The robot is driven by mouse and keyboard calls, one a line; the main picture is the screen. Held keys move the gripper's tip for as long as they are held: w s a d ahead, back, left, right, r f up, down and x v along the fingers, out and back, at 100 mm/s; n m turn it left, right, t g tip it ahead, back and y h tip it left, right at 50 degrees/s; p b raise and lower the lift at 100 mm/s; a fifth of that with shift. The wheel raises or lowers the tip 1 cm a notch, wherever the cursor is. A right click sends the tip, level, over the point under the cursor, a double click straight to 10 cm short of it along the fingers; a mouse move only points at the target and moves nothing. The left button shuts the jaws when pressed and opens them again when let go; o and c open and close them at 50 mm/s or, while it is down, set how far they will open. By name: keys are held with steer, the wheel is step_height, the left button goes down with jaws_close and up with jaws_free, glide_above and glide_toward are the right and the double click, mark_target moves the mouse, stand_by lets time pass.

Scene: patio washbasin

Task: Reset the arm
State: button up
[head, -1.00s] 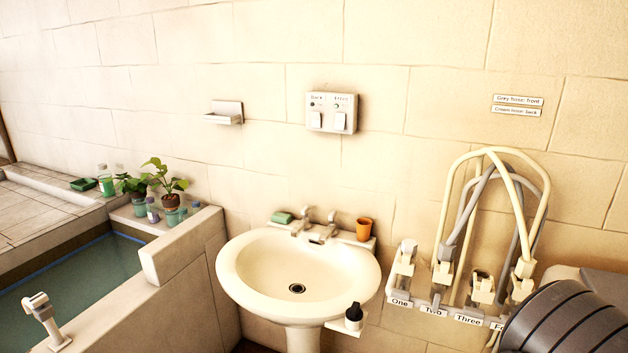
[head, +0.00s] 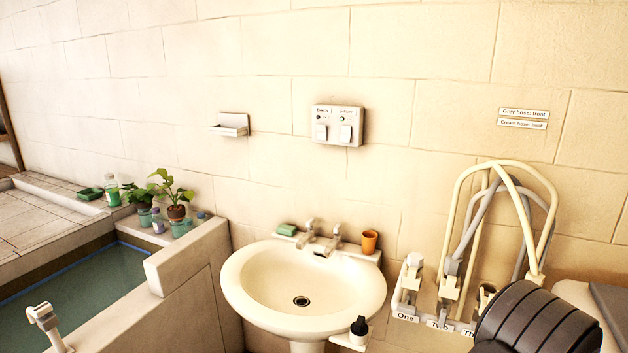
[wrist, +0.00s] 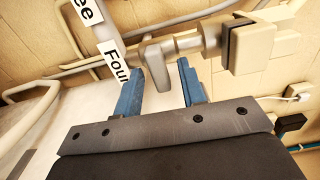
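My gripper (wrist: 161,72) shows in the wrist view with its two blue fingers spread apart and nothing held. A grey lever-like handle (wrist: 155,62) of the valve fitting shows between and just past the fingertips; I cannot tell how near it is. A label reading "Four" (wrist: 118,63) is beside the left finger. In the head view, my dark ribbed arm covers the lower right, and the gripper itself is hidden.
A valve rack with labels One (head: 405,317) and Two stands right of the washbasin (head: 262,303). Cream hoses (head: 457,215) and grey hoses loop above it. An orange cup (head: 370,242) and a black-topped bottle (head: 359,328) are by the basin. A switch box (head: 338,126) is on the wall.

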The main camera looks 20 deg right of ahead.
steer(key=v, duration=1.7)
steer(key=w+d+n, duration=0.8)
steer(key=w+d, duration=0.4)
steer(key=shift+r, duration=0.25)
